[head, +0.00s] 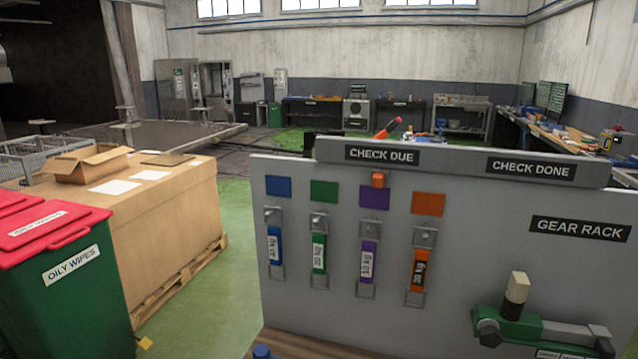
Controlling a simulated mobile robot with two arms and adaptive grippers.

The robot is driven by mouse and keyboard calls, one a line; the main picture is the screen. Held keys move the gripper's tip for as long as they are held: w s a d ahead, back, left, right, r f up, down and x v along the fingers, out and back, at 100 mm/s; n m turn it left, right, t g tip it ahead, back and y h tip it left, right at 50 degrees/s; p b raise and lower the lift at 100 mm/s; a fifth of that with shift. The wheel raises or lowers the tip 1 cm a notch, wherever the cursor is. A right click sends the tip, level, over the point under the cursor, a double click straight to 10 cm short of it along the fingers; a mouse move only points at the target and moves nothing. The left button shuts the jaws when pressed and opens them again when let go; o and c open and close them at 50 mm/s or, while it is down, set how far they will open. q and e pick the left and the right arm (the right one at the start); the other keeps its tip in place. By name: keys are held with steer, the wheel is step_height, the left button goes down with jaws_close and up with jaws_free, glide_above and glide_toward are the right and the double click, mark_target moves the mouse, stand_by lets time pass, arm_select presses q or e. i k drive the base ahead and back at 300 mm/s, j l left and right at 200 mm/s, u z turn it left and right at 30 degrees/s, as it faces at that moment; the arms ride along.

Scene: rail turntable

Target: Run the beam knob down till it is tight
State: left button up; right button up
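Neither of my grippers shows in the head view. No part is marked as the beam knob, so I cannot tell for sure which it is. A green and grey clamp-like device (520,328) sits at the lower right, in front of the grey board (460,240). An upright cream and black knob or handle (516,294) stands on it. Whether it is tight cannot be seen.
Several coloured weight-labelled tags, one an orange tag (419,270), hang on the board under CHECK DUE; a GEAR RACK label (580,228) is at right. A red-lidded green bin (75,290) and a large carton (140,220) on a pallet stand left.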

mark_target(489, 335)
steer(key=l+z, duration=0.1)
steer(key=z, duration=0.25)
steer(key=l+z, duration=0.1)
steer(key=z, duration=0.25)
steer(key=l+z, duration=0.15)
steer(key=z, duration=0.25)
steer(key=k, duration=0.05)
